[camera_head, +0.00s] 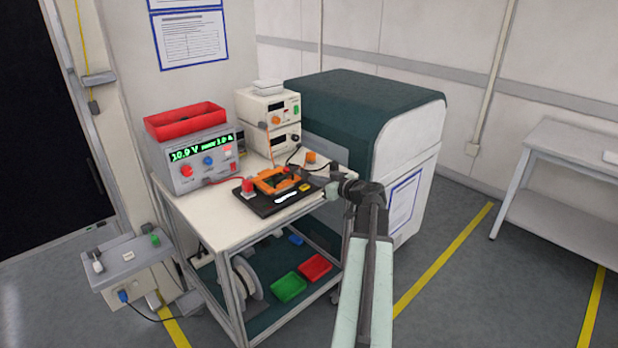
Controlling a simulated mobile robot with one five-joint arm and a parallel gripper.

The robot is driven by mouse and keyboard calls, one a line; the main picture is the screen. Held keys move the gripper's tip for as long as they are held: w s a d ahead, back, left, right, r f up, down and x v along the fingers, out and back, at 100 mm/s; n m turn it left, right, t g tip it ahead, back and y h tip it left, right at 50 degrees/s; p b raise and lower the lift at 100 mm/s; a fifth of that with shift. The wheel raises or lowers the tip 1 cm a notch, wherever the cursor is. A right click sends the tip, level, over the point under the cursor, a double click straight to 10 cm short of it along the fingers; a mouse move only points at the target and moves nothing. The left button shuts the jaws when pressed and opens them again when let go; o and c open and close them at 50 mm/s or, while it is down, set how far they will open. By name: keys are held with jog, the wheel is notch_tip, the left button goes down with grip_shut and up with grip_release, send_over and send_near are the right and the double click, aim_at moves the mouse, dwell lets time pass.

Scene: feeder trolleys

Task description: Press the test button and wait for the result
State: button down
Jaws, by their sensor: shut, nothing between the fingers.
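On the trolley's white top (190,215), a black test fixture (262,208) holds an orange frame (272,181). A red block or button (248,187) stands at its left side and a small yellow piece (305,187) at its right. An orange knob-like part (310,157) stands behind it. I cannot tell which of these is the test button. My gripper (329,190) is shut and empty at the trolley's right edge, right of the fixture. Its fingertips are small and partly lost against the dark parts; I cannot tell whether they touch anything.
A power supply (200,160) with green digits and a red bin (185,120) on top stands at the trolley's back left. Stacked instruments (268,120) stand behind. A large dark green and white machine (405,145) stands close on the right. Open floor lies farther right.

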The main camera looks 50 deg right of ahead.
jog(key=p+v, duration=0.1)
jog(key=v, duration=0.5)
jog(key=shift+r, duration=0.1)
dwell(0.5)
